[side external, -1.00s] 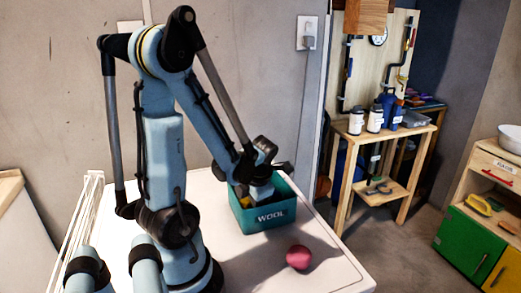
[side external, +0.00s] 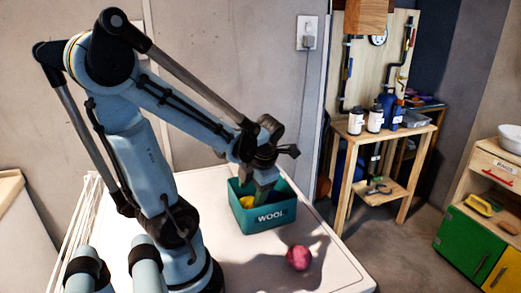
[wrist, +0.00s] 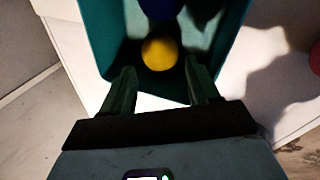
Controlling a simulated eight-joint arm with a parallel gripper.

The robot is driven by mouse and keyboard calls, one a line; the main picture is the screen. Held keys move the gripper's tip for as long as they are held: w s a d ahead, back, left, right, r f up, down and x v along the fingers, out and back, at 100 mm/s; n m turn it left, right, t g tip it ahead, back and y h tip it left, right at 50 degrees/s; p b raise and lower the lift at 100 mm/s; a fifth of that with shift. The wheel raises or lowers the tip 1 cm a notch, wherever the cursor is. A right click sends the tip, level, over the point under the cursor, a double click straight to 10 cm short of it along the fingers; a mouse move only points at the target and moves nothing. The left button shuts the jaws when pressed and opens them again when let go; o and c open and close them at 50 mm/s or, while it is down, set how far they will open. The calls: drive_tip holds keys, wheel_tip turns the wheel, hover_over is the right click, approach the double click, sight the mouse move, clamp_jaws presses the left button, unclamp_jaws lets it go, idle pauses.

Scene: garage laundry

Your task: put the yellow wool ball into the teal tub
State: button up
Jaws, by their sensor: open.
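The yellow wool ball (wrist: 159,54) lies inside the teal tub (wrist: 232,52), close to the wall nearest my gripper in the wrist view. In the side view a bit of the yellow ball (side external: 247,201) shows inside the tub (side external: 262,218), which is marked WOOL. My gripper (wrist: 160,78) is open, with nothing between its fingers. In the side view my gripper (side external: 264,186) is over the tub's opening, its fingertips partly hidden by the tub's front wall.
A dark blue ball (wrist: 160,7) also lies in the tub. A pink-red ball (side external: 299,257) sits on the white table (side external: 325,270) in front of the tub. A wooden workbench with bottles (side external: 383,135) and a cabinet stand off to the right.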

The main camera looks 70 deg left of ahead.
drive_tip(key=shift+v, duration=1)
drive_tip(key=w+d+r+n+t+h, duration=0.1)
drive_tip(key=w+d+n+t, duration=0.3)
drive_tip(key=n, duration=1.2)
drive_tip(key=w+d+r+n+t+h, duration=0.2)
drive_tip(key=w+d+r+n+t, duration=0.1)
drive_tip(key=d+n, duration=0.9)
drive_tip(key=w+n+t, duration=0.1)
drive_tip(key=w+n, duration=0.1)
drive_tip(key=n, duration=0.2)
drive_tip(key=shift+d+r+n+h, duration=0.3)
drive_tip(key=shift+r, duration=0.1)
